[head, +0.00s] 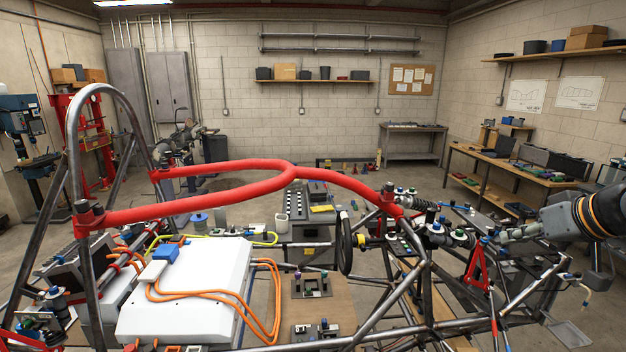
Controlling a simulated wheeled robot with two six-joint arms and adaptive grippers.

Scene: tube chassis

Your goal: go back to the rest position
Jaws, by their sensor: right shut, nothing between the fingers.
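My right arm comes in from the right edge, and its gripper (508,235) is near the right side of the tube chassis. It is shut with nothing seen between its fingers. It lies just above the chassis tubes and fittings; I cannot tell whether it touches them. My left gripper is not in view. The tube chassis (425,290) fills the foreground, with a red padded tube (230,168) curving across it and a tall bare hoop (70,130) at the left.
A white box (190,290) with orange cables sits at the lower left inside the chassis. A black steering wheel (345,243) stands mid-frame. A red jack stand (476,265) is below my right gripper. A workbench (525,170) stands at the right wall, and open floor lies behind the chassis.

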